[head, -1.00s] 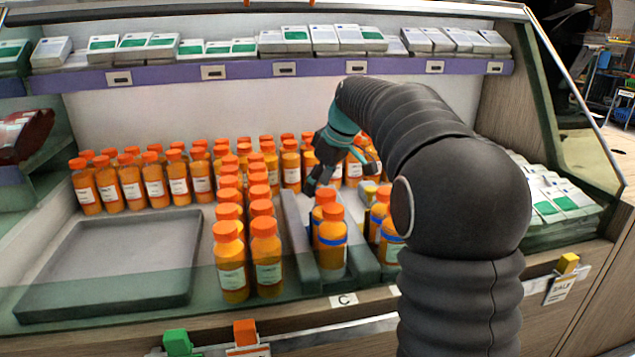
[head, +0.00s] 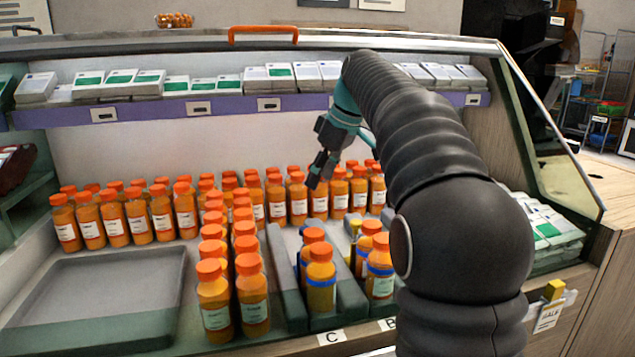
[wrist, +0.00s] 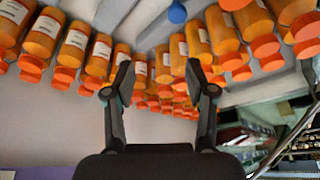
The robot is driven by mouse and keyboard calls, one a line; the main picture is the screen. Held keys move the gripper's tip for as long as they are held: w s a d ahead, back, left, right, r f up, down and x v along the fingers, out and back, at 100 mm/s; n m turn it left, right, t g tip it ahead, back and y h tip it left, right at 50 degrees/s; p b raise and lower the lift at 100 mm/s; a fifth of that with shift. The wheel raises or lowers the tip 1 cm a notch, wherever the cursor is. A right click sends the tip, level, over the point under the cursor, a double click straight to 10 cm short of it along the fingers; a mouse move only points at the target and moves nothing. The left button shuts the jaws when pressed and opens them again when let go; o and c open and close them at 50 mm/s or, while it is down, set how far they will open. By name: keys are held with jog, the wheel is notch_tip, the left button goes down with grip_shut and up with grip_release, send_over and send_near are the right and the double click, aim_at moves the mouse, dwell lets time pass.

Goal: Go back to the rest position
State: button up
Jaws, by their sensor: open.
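My gripper (head: 322,170) is above the back rows of orange bottles in the head view, under the purple shelf's level. In the wrist view my gripper (wrist: 160,85) has its two fingers spread wide with nothing held between them. Orange juice bottles (head: 160,212) with orange caps stand in rows in the display case, and they show along the top of the wrist view (wrist: 75,45). Bottles with blue bands (head: 321,285) stand in the grey divided lanes, just right of the centre double row. My black arm hides part of the case's right side.
A purple-edged shelf (head: 230,107) with white and green boxes runs across the back. An empty grey tray (head: 110,325) lies at the front left. More boxes (head: 540,232) are at the right. An orange handle (head: 263,29) tops the case's upper edge.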

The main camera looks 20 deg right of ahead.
jog(key=s, duration=0.2)
jog(key=s+a+m, duration=0.1)
jog(key=s, duration=0.2)
jog(key=s+a+m, duration=0.1)
jog(key=s, duration=0.1)
jog(key=shift+s+f+t+h+p, duration=0.2)
jog(key=shift+s+t+h+p, duration=0.1)
jog(key=shift+h+p, duration=0.1)
jog(key=s+f+m, duration=0.1)
jog(key=s, duration=0.2)
jog(key=s+f+m, duration=0.1)
jog(key=s, duration=0.2)
jog(key=s+a+f+m+h, duration=0.1)
jog(key=s, duration=0.2)
jog(key=shift+s+a+f+t+p, duration=0.1)
jog(key=shift+s+f+t+p, duration=0.1)
jog(key=shift+t+p, duration=0.15)
jog(key=s+f+m+t+h+p, duration=0.1)
jog(key=s+f+m, duration=0.3)
jog(key=s+f, duration=0.9)
jog(key=s, duration=0.2)
jog(key=shift+s+a, duration=0.2)
jog(key=shift+s, duration=0.1)
